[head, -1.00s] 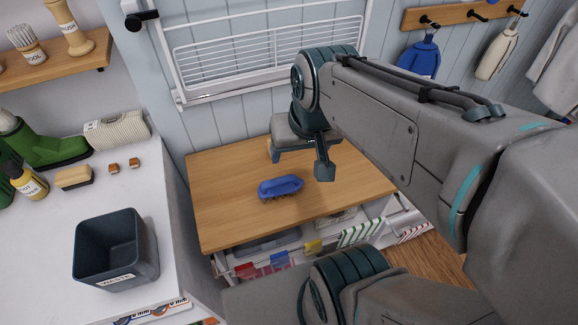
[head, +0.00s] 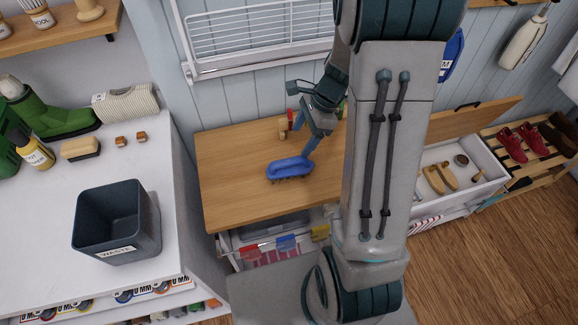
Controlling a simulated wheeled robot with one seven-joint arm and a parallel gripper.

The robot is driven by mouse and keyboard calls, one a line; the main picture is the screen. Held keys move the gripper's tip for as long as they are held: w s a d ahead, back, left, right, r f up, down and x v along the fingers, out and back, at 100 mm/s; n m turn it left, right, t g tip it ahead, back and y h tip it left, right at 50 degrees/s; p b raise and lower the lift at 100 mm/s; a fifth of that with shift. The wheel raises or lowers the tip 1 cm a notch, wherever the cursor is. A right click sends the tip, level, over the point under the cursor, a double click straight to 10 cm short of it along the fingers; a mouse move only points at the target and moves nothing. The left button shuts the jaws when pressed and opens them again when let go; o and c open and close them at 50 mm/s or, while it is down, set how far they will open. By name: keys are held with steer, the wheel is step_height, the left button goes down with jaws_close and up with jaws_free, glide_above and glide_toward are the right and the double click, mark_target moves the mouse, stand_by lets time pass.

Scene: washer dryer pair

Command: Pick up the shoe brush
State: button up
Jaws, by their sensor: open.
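A blue brush (head: 290,168) with a looped handle and dark bristles lies bristles down on the wooden tabletop. My gripper (head: 304,140) is open and empty, just behind the brush's right end in the picture. One finger reaches down near that end; I cannot tell whether it touches. A tan block brush (head: 80,149) lies on the white counter at the left. Wooden-handled pieces (head: 439,178) lie in the open drawer at the right. Which of these is the shoe brush is not marked.
The wooden tabletop (head: 235,185) is mostly clear. A dark waste bin (head: 118,220), green boot (head: 52,120) and bottle (head: 35,150) stand on the left counter. A white drying rack (head: 262,42) hangs behind. The open drawer (head: 485,185) sticks out right of my arm.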

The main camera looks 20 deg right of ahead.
mark_target(291, 160)
steer(key=x, duration=0.7)
steer(key=shift+f, duration=0.2)
steer(key=shift+d+x, duration=0.15)
steer(key=shift+x, duration=1.25)
steer(key=shift+d+x, duration=0.15)
steer(key=shift+x, duration=1.25)
steer(key=shift+f, duration=0.15)
steer(key=c, duration=1.1)
